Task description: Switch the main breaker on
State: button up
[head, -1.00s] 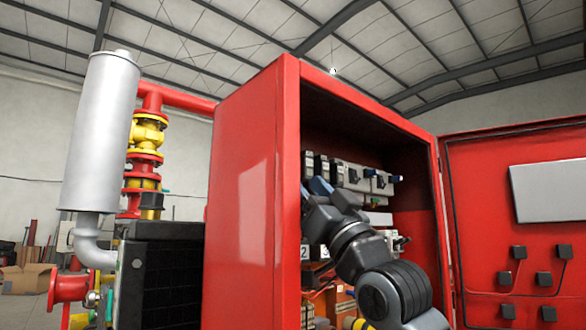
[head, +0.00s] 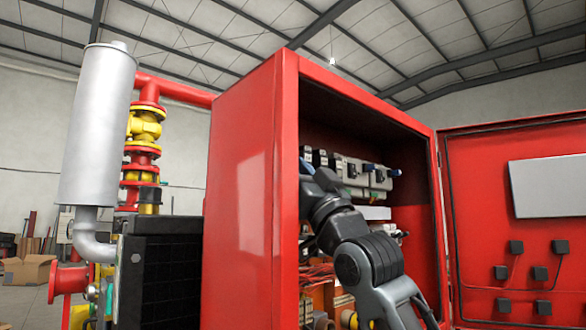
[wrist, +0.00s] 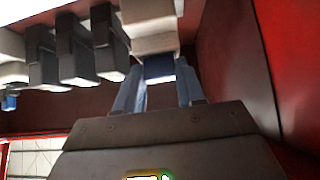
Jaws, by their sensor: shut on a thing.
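The main breaker appears to be the beige block (wrist: 150,28) with a blue lever (wrist: 160,68) in the wrist view. My gripper (wrist: 160,80) has one blue-grey finger on each side of that lever and is shut on it. In the head view my gripper (head: 307,166) reaches to the left end of the upper row of devices, close behind the cabinet's front left edge. The breaker and its lever are hidden there by the edge and my arm. Whether the lever stands on or off cannot be told.
Several dark breakers (wrist: 75,55) hang beside the beige one. The red cabinet (head: 240,190) is open, with its door (head: 480,235) swung out to the right. The cabinet's dark red side wall (wrist: 235,60) is close to my gripper. Wiring and lower devices fill the space below.

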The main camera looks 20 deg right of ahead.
jog(key=c, duration=0.4)
jog(key=shift+s+r+g+h+p, duration=0.1)
jog(key=shift+r+g+h+p, duration=0.45)
jog(key=shift+g+p, duration=1.1)
jog(key=shift+r+g+h+p, duration=0.45)
jog(key=shift+r+g+p, duration=0.25)
jog(key=shift+g+p, duration=0.95)
jog(key=shift+s+r+g+h+p, duration=0.1)
jog(key=shift+r+g+h+p, duration=0.45)
jog(key=shift+g+p, duration=1.1)
jog(key=shift+w+r+t+p, duration=0.1)
jog(key=shift+t+p, duration=0.25)
jog(key=shift+p, duration=0.15)
jog(key=o, duration=1)
jog(key=shift+o, duration=0.2)
